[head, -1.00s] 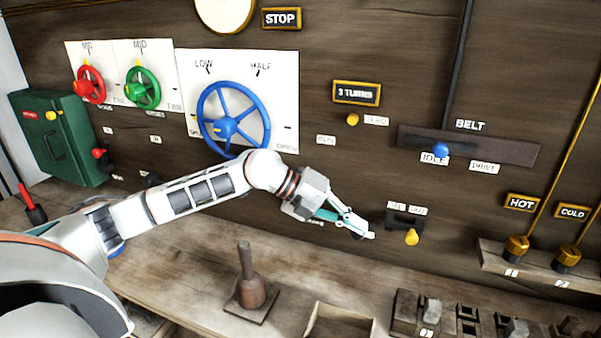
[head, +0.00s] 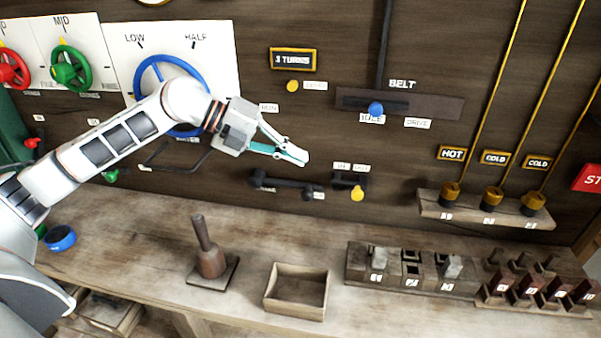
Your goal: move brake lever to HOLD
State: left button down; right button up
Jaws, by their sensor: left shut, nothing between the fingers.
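My left gripper (head: 304,159) is shut and empty, in front of the dark plank wall. Just below it in the picture is a dark horizontal lever-like bar (head: 285,183) with small pale labels that I cannot read. No plate reading BRAKE or HOLD is legible, so I cannot tell for sure whether this bar is the brake lever. A label that seems to read RUN (head: 268,107) is on the wall above my gripper. I see no contact between the gripper and the bar, though depth is hard to judge. My right gripper is not in view.
A yellow-knobbed switch (head: 357,194) is right of the bar. The belt slider's blue knob (head: 376,109) stands at IDLE. A blue handwheel (head: 170,88) is partly behind my left arm. The bench below holds a wooden mallet-like tool (head: 211,262) and an open box (head: 297,290).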

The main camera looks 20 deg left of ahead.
pick_arm(q)
jog(key=r, duration=0.1)
jog(key=s+r, duration=0.1)
jog(key=r, duration=0.1)
jog(key=shift+a+r, duration=0.1)
jog(key=shift+r, duration=0.05)
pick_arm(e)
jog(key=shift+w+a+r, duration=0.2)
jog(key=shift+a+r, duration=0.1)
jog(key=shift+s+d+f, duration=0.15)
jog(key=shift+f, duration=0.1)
pick_arm(q)
jog(key=shift+s, duration=0.1)
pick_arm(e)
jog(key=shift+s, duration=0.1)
